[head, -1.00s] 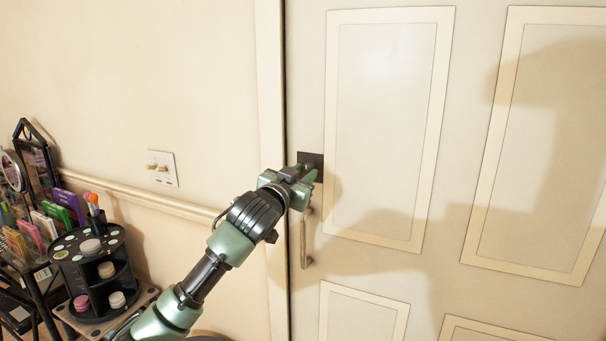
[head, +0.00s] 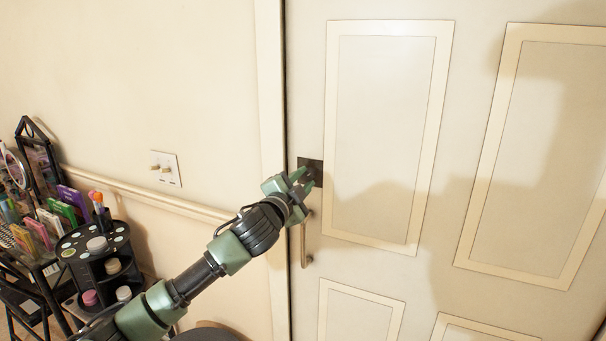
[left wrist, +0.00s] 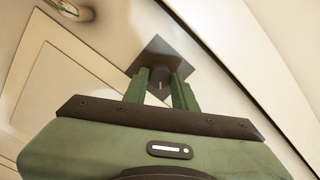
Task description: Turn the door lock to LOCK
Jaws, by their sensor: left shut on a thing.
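The door lock is a dark square plate (head: 316,170) on the left edge of the cream door (head: 390,130). My left gripper (head: 300,178) is at the plate and covers its lower left part in the head view. In the left wrist view the plate (left wrist: 158,48) appears as a dark diamond, and the green fingers (left wrist: 160,85) of my left gripper are shut on the small lock knob (left wrist: 157,88) in front of it. The knob is mostly hidden between the fingers, and I cannot read any LOCK marking. My right gripper is not in view.
A door handle (head: 303,248) hangs just below the lock. A light switch (head: 165,168) and a wall rail (head: 150,198) are to the left. A black makeup organizer (head: 95,262) with several items stands at lower left. The door face on the right is clear.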

